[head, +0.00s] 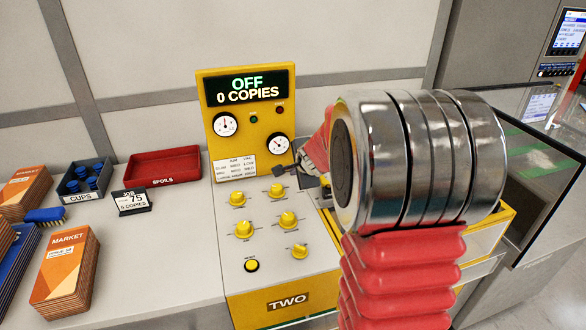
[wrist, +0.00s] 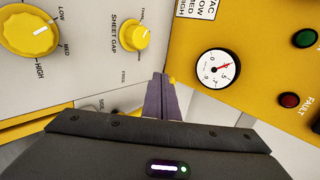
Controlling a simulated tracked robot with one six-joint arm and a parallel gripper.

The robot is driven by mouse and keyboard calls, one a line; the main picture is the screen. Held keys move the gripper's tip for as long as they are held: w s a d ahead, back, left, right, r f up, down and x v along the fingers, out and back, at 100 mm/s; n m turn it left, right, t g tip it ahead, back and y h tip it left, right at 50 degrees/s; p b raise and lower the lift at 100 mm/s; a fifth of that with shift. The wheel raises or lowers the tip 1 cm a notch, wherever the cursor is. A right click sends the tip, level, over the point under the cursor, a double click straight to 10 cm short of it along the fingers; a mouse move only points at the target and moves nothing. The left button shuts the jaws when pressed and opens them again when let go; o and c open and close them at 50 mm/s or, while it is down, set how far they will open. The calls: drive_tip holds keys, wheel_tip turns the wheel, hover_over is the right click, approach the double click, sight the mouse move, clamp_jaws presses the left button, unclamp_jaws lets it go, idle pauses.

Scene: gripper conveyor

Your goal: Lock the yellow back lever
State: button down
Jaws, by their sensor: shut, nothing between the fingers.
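No yellow back lever can be made out clearly. A small yellow bit shows just behind my fingertips in the wrist view, too little to identify. My gripper (wrist: 160,78) is shut and empty, its dark fingers together beside the yellow upright panel. In the head view, my gripper (head: 280,170) is low in front of that panel, at the right of the knobs. My arm hides much of the machine's right side. The yellow machine's upright panel (head: 243,135) has a display (head: 248,88) reading OFF, 0 COPIES.
Several yellow knobs (head: 278,190) stand on the control deck, including the sheet gap knob (wrist: 137,35). Gauges (wrist: 217,68) and a red fault button (wrist: 289,100) are close by. At left are a red spoils tray (head: 163,180), a cups bin (head: 68,186) and market stacks (head: 66,270).

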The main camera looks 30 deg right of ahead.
drive_tip(key=s+a+r, duration=0.2)
drive_tip(key=s+r, duration=0.1)
drive_tip(key=shift+a+r, duration=0.15)
drive_tip(key=shift+r, duration=0.05)
idle(0.4)
drive_tip(key=s+a+r+n+g+y, duration=0.1)
drive_tip(key=s+a+r+n, duration=0.1)
drive_tip(key=s+a+n, duration=0.45)
drive_tip(key=s+a+r+n+y, duration=0.2)
drive_tip(key=s+a+r+n, duration=0.15)
drive_tip(key=a, duration=0.65)
drive_tip(key=s+a+f+n+g, duration=0.1)
drive_tip(key=s+a+n, duration=0.2)
drive_tip(key=s, duration=0.6)
drive_tip(key=s+a+f+n+g, duration=0.1)
drive_tip(key=s+a+n, duration=0.2)
drive_tip(key=s+n, duration=0.5)
drive_tip(key=shift+s+a+g+h, duration=0.2)
drive_tip(key=shift+s+g+h, duration=0.15)
drive_tip(key=shift+s, duration=0.35)
